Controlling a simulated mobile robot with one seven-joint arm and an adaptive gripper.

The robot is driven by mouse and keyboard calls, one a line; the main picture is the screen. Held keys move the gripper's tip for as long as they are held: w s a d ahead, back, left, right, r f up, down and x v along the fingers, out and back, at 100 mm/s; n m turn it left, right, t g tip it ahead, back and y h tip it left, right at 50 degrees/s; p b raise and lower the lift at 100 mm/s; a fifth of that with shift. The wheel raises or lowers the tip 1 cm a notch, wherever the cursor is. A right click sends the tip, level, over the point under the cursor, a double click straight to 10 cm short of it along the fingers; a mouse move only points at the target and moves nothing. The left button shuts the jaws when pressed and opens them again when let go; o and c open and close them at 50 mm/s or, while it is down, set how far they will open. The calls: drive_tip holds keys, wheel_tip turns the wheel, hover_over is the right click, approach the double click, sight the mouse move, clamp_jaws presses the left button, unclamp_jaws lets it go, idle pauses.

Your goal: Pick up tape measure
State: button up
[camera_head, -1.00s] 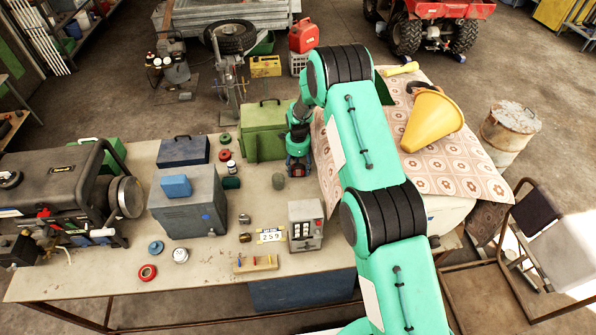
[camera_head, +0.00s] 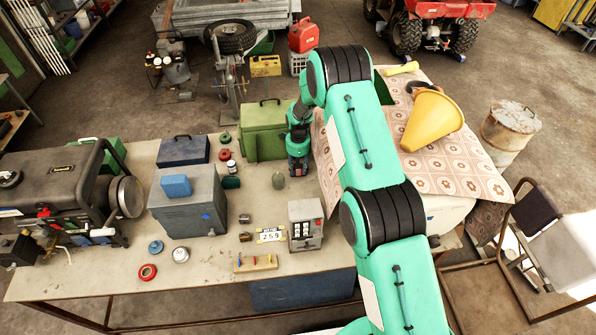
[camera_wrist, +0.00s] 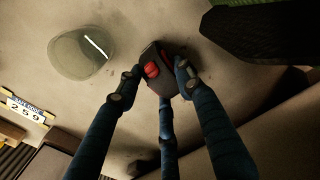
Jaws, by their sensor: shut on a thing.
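The tape measure (camera_wrist: 158,72) is a dark, boxy case with a red button, in the middle of the wrist view. My gripper (camera_wrist: 155,85) is shut on it, with blue-sleeved fingers on both sides and another finger below. In the head view my gripper (camera_head: 298,166) is over the right part of the bench, just right of the green box.
A greenish glass thing (camera_wrist: 82,52) stands close to the left of the tape measure; it also shows in the head view (camera_head: 278,180). The green box (camera_head: 264,130) is close behind. A keypad box (camera_head: 305,224) and number plate (camera_head: 270,235) are nearer the front.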

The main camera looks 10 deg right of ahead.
sight(298, 166)
drive_tip(key=shift+r, duration=0.15)
wheel_tip(298, 166, up, 18)
drive_tip(key=b, duration=0.1)
idle(0.8)
